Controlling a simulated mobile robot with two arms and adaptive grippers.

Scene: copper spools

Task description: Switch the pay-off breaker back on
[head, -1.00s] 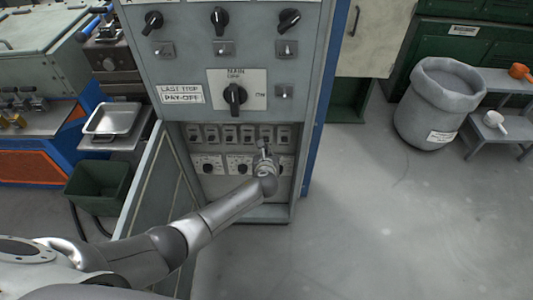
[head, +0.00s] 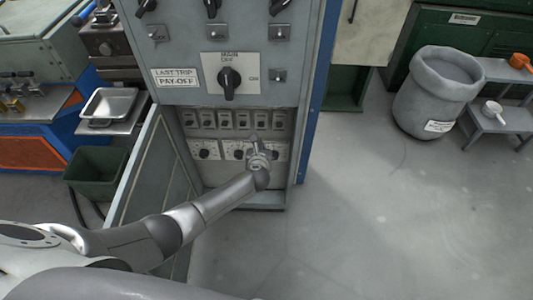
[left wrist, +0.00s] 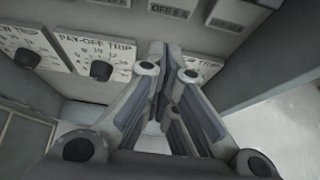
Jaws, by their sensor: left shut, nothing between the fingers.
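The grey electrical cabinet (head: 207,62) stands open at its lower section, where a row of several small breakers (head: 225,119) sits above white trip dial plates (head: 205,152). My left gripper (head: 254,140) is shut and empty in front of the right part of the panel, just below the breaker row. In the left wrist view, its closed fingers (left wrist: 167,50) point at the panel, to the right of the plate marked PAY-OFF TRIP (left wrist: 98,47). Breakers (left wrist: 171,8) show at the top edge, cut off. I cannot read their lever positions. My right gripper is not in view.
The opened cabinet door (head: 146,180) hangs to the left of my arm. A main switch (head: 229,80) and a "LAST TRIP PAY-OFF" label (head: 177,77) are above. A green bin (head: 97,172) stands left. The floor right of the cabinet is clear up to a grey barrel (head: 433,95).

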